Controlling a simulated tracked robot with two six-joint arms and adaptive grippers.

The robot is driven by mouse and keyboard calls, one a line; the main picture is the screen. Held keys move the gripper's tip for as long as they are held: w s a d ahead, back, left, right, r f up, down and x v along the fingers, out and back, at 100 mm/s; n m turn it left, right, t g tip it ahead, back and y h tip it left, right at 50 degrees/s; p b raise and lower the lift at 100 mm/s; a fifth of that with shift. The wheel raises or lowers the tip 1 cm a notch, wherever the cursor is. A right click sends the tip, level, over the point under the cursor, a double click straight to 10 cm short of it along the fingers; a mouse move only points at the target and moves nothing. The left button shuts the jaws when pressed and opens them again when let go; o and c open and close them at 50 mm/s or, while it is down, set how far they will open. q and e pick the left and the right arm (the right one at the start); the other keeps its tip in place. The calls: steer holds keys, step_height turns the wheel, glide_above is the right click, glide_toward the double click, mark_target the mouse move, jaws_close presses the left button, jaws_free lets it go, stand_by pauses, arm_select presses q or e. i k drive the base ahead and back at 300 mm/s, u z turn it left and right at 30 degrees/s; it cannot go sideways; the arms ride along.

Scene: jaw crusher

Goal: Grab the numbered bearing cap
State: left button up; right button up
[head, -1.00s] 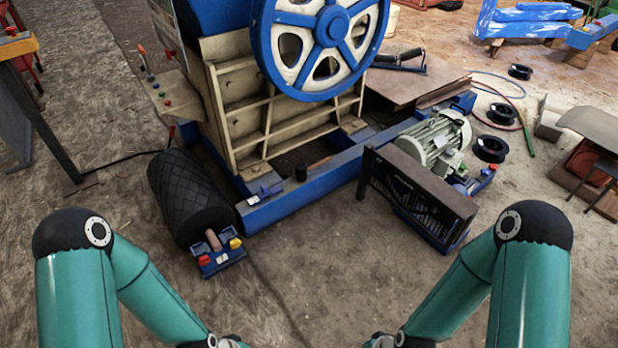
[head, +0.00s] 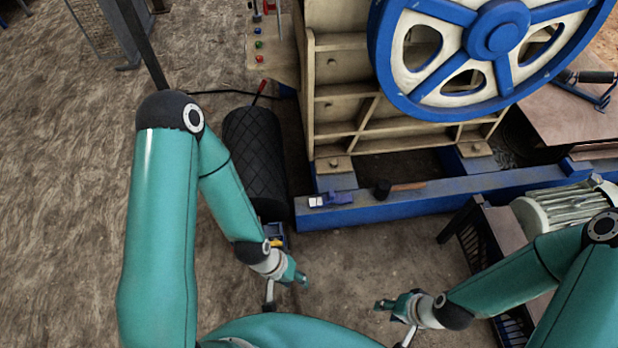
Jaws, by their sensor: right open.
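A small blue block with a white label (head: 330,200) lies on the blue base beam of the crusher. It may be the numbered bearing cap, but no number is readable. My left gripper (head: 296,276) is below and left of it in the picture, over the floor and apart from it; its jaws are too small to read. My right gripper (head: 392,305) is open and empty, low over the floor right of the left gripper.
The crusher's blue flywheel (head: 493,28) and cream body stand at the back. A hammer (head: 398,188) rests on the beam (head: 450,193). A motor (head: 560,208) stands at right. The floor between is open.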

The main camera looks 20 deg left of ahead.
mark_target(331, 197)
steer(key=u, duration=0.25)
steer(key=i, duration=0.8)
steer(key=u, duration=0.45)
steer(key=k, duration=0.85)
steer(key=u, duration=0.2)
steer(key=i, duration=0.85)
steer(key=z, duration=0.1)
